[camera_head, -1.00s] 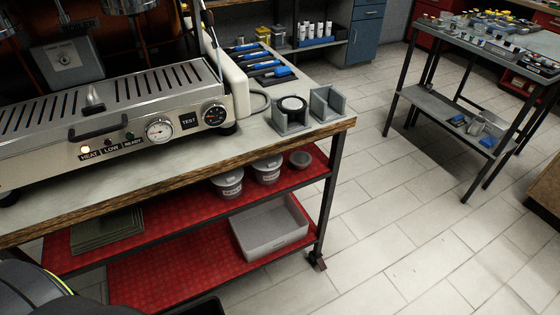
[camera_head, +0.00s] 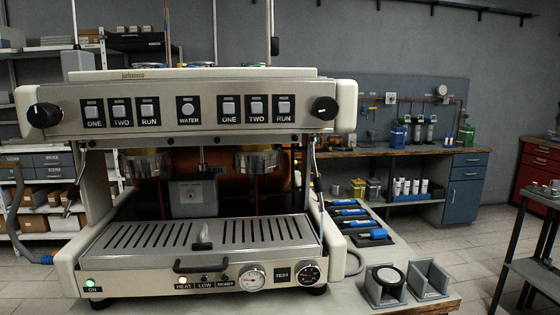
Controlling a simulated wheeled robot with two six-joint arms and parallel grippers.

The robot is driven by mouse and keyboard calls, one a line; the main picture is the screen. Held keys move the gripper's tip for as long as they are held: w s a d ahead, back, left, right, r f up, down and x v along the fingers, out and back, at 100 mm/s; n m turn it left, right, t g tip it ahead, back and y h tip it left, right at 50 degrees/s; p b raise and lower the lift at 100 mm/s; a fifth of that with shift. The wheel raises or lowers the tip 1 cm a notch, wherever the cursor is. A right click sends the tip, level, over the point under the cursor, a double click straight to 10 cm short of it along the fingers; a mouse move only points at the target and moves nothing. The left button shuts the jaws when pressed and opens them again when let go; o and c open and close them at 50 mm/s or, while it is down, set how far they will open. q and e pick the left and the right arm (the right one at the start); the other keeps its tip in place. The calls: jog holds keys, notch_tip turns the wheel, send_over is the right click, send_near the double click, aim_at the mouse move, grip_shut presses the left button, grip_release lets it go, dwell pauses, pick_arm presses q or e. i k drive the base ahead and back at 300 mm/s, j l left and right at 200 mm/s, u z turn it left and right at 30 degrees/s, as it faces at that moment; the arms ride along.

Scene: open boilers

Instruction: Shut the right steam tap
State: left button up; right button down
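The espresso machine (camera_head: 205,88) stands on the workbench, facing me, and fills the left and middle of the view. The right steam tap (camera_head: 325,108) is a round black knob with a white mark, at the right end of the upper front panel. I cannot tell from its mark whether it is open or shut. A matching black left tap (camera_head: 45,115) sits at the panel's left end. A thin steam wand (camera_head: 313,160) hangs below the right tap. Neither of my grippers is in view.
A green ON lamp (camera_head: 89,282) is lit at lower left. The pressure gauge (camera_head: 252,279) and a black dial (camera_head: 309,273) are at lower right. Blue-handled tools (camera_head: 348,212) and two grey holders (camera_head: 385,285) lie on the bench to the right. The floor beyond is clear.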

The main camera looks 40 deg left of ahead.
aim_at(324, 107)
jog(key=u, duration=1.1)
jog(key=k+u, duration=0.3)
jog(key=k+j+u, duration=0.25)
jog(key=i+l, duration=0.1)
jog(key=l, duration=0.3)
jog(key=i+l+u, duration=0.15)
jog(key=l, duration=0.2)
